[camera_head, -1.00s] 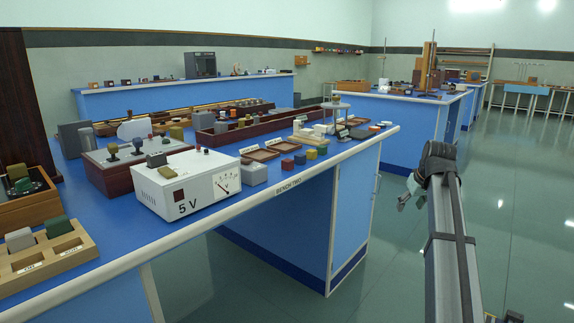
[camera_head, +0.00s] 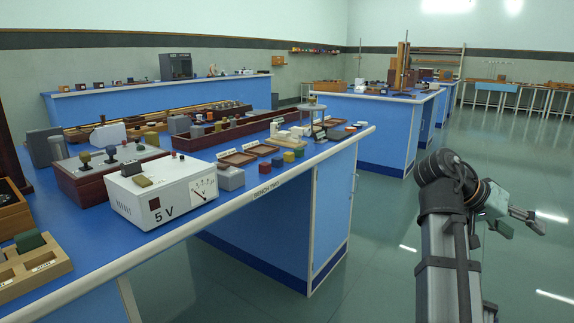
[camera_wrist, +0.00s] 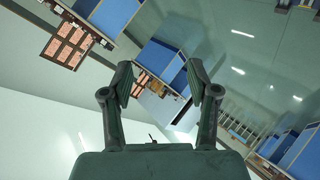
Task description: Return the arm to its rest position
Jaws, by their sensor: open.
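My gripper (camera_head: 527,222) is at the right of the head view, over the open aisle floor and well clear of the bench. It points to the right, at the end of my folded arm. In the wrist view my gripper (camera_wrist: 163,85) has its two fingers apart with nothing between them. The wrist picture is tilted and looks past the fingers across the room to distant benches.
The blue bench marked Bench Two (camera_head: 215,222) stands left of my arm, bearing a white 5 V meter box (camera_head: 165,190), small trays and coloured blocks. More blue benches (camera_head: 385,125) stand behind. The green floor (camera_head: 400,225) between is clear.

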